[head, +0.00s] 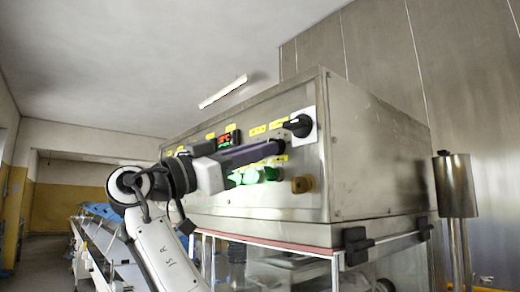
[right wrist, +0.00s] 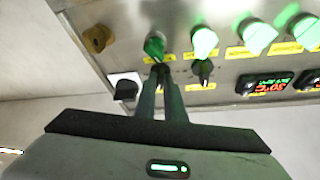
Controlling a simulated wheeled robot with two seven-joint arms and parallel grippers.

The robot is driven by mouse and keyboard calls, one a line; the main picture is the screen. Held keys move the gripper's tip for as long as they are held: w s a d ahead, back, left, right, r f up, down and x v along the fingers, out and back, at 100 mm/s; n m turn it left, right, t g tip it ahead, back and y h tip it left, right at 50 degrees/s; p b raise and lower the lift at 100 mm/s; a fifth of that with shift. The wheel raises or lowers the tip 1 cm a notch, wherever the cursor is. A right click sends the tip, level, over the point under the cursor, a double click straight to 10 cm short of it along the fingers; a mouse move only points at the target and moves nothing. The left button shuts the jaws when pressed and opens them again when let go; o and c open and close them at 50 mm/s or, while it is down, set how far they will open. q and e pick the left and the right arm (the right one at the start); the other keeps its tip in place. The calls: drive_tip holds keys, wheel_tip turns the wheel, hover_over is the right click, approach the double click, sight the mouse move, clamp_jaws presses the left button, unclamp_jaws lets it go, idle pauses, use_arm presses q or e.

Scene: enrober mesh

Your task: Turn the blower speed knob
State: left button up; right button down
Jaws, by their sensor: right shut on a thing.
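The cabinet front (head: 235,195) carries a row of labelled controls; the labels are too small to read. My right gripper (head: 279,148) reaches across this front from the left. In the right wrist view its two dark fingers (right wrist: 162,80) are close together, shut on a small black knob (right wrist: 161,68). The fingers hide most of that knob. A similar small black knob (right wrist: 203,70) sits beside it, apart from the fingers. I cannot read which one is marked as the blower speed knob. My left gripper is not in view.
A large black rotary switch (head: 299,126) on a white plate sits just right of the fingertips. Green-lit buttons (head: 262,175) and a brass-coloured knob (head: 302,185) lie below. Lit displays (head: 228,140) are to the left. A metal cylinder (head: 456,186) stands at the right.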

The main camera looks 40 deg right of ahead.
drive_tip(key=c, duration=1.8)
unclamp_jaws()
drive_tip(key=shift+c, duration=0.2)
drive_tip(key=b+v, duration=0.1)
drive_tip(key=v, duration=0.9)
drive_tip(key=shift+b, duration=0.3)
drive_tip(key=shift+w+a+f, duration=0.1)
